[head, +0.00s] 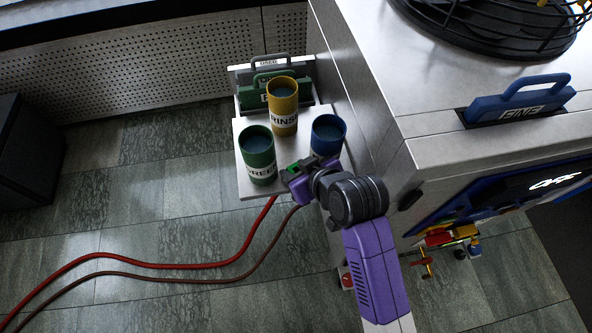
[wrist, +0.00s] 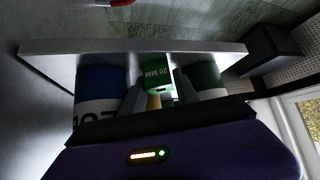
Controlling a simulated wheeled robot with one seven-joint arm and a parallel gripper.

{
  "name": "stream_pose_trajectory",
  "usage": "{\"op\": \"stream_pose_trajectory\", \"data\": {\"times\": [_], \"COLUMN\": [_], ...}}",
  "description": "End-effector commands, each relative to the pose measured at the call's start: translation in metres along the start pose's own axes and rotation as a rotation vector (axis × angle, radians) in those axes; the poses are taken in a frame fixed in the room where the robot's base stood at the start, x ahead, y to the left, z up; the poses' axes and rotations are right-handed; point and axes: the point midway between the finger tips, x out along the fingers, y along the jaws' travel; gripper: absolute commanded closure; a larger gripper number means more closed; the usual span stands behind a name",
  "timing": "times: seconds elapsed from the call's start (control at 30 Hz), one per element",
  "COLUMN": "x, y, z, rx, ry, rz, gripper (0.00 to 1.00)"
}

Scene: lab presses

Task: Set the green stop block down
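The green stop block (wrist: 157,74), marked 20 MM, sits between the fingers of my gripper (wrist: 158,88) in the wrist view, with a finger against each side. In the head view a bit of green (head: 294,169) shows at my gripper (head: 298,172), over the front part of the white side shelf (head: 250,187). The gripper is between the green cup and the blue cup. Whether the block touches the shelf I cannot tell.
A green cup (head: 257,155), a yellow cup (head: 283,106) marked RINSE and a blue cup (head: 327,134) stand close around the gripper. Handled green and grey plates (head: 262,78) stand at the back. The press (head: 385,110) bounds the right. Red hoses (head: 160,263) cross the floor.

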Motion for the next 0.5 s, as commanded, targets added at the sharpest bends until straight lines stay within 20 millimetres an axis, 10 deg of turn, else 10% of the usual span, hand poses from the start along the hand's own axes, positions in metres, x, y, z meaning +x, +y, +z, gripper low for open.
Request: {"op": "stream_pose_trajectory", "data": {"times": [0.23,0.5], "x": [-0.0003,-0.0007], "y": [-0.0001,0.0], "z": [0.0,-0.0004], "rx": [0.0,0.0], "ry": [0.0,0.001], "rz": [0.0,0.0], "gripper": [0.99,1.0]}}
